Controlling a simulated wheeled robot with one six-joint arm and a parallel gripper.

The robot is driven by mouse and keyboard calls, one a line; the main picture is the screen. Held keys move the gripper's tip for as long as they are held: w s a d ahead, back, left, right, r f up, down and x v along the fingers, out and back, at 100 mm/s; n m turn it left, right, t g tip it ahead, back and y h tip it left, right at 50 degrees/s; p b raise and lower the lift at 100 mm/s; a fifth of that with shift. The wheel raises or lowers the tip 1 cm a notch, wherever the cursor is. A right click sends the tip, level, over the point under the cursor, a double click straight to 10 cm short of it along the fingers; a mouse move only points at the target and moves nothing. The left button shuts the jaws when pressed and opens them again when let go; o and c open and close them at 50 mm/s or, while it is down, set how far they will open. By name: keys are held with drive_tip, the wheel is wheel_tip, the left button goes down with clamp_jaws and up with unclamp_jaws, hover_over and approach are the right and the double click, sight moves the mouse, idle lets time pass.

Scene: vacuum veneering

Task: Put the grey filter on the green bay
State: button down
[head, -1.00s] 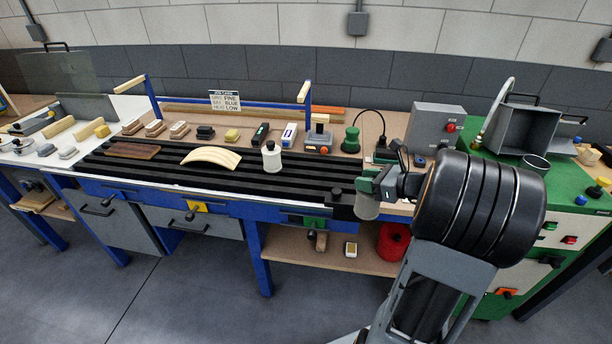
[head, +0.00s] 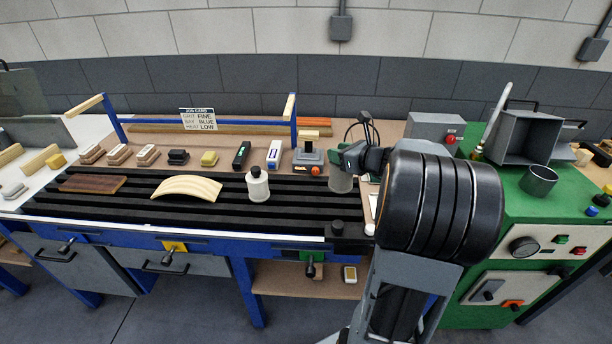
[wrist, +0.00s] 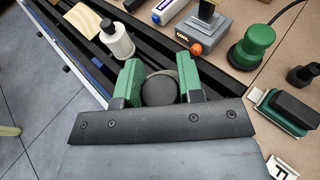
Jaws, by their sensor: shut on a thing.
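My gripper (head: 347,163) has green jaw pads and is shut on the grey filter (head: 340,182), a short grey cylinder. In the wrist view the filter (wrist: 160,89) sits between the two green pads, its round top showing. In the head view it hangs near the right end of the black slatted bench top (head: 290,214). A green plate (head: 312,256) with a black handle is on the bench front below that end. I cannot tell exactly where the green bay's borders lie.
A white bottle (head: 258,186) and a curved wooden piece (head: 187,188) stand on the slats to the left. Behind are a grey tool (head: 308,155) with an orange knob and a green round device (wrist: 252,46). A green cabinet (head: 520,205) stands at right.

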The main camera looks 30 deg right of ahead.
drive_tip(key=w+a+f, duration=0.3)
drive_tip(key=w+f, duration=0.5)
drive_tip(key=f, duration=0.3)
drive_tip(key=shift+w+a, duration=0.35)
drive_tip(key=shift+w, duration=0.05)
drive_tip(key=shift+f, duration=0.15)
drive_tip(key=c, duration=0.8)
unclamp_jaws()
drive_tip(key=shift+o, duration=0.2)
